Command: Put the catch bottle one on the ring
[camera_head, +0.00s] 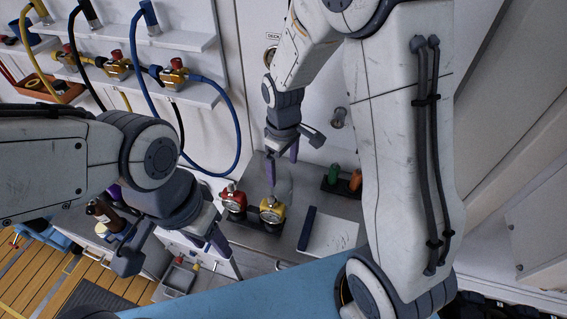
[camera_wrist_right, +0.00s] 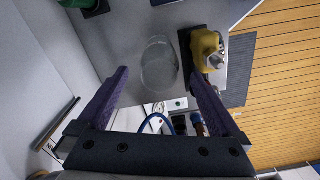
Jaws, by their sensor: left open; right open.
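A clear round glass vessel (camera_wrist_right: 158,62), which looks like the catch bottle, stands on the grey counter in the right wrist view. It lies ahead of my right gripper, between the lines of its purple fingers but beyond their tips. My right gripper (camera_head: 282,168) is open and empty, pointing down over the counter in the head view. The vessel is hard to make out there. My left gripper (camera_head: 180,256) is open at the lower left, away from the counter top. I cannot pick out the ring with certainty in either view.
A red gauge fitting (camera_head: 234,200) and a yellow gauge fitting (camera_head: 271,212) stand on the counter (camera_head: 270,245) close to my right gripper. A white panel (camera_head: 333,236), green and orange items (camera_head: 334,173), and wall shelves with hoses (camera_head: 185,85) are around. Brown bottles (camera_head: 98,211) stand lower left.

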